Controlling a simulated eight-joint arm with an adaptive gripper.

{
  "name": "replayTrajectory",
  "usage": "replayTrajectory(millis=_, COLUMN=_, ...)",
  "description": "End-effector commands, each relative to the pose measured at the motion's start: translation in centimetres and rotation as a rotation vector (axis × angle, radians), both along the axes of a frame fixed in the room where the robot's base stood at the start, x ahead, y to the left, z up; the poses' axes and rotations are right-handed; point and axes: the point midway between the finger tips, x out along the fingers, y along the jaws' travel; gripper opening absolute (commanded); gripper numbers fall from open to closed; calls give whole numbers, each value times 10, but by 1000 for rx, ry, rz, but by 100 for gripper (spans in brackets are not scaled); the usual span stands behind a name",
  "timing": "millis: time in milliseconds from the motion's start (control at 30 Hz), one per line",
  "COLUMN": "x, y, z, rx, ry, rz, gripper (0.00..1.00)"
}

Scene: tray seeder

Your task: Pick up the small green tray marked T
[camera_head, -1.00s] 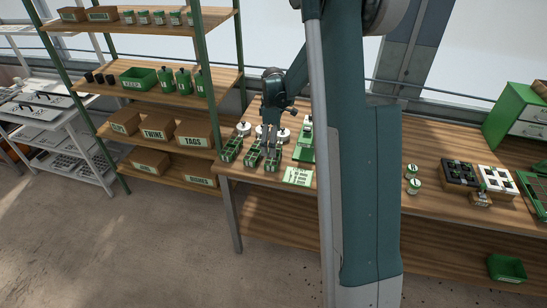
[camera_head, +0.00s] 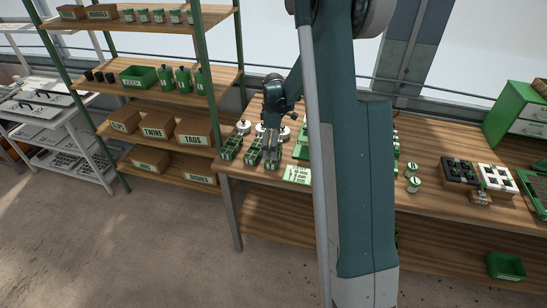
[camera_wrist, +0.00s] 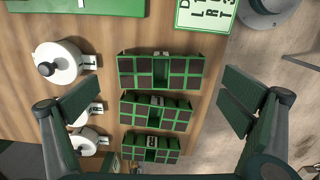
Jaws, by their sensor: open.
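Three small green trays with dark cells stand in a row on the bench in the wrist view: the uppermost (camera_wrist: 125,70), the middle (camera_wrist: 128,110) and the lowest (camera_wrist: 128,146). I cannot read a T on any of them. In the head view the trays, including the left one (camera_head: 230,148), sit near the bench's left end, partly hidden by my gripper. My gripper (camera_wrist: 160,104) is open and empty. Its fingers are wide apart, to the left and right of the tray row, nearest the middle tray in the picture.
White round pieces with dark knobs (camera_wrist: 58,62) stand left of the trays in the wrist view. A green lettered card (camera_wrist: 205,12) and a green plate (camera_wrist: 75,5) lie above the row. Bare wood lies right of the trays. A shelf rack (camera_head: 200,60) stands left of the bench.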

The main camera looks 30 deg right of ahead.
Motion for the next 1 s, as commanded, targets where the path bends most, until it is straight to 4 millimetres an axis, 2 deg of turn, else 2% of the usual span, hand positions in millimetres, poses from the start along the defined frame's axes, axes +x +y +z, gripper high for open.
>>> replayTrajectory(millis=367, x=0, y=0, z=-3, rx=0, ry=0, rz=0, gripper=100)
replayTrajectory(millis=800, x=0, y=2, z=-45, rx=0, ry=0, rz=0, gripper=100)
replayTrajectory(millis=1000, x=0, y=2, z=-52, rx=0, ry=0, rz=0, gripper=100)
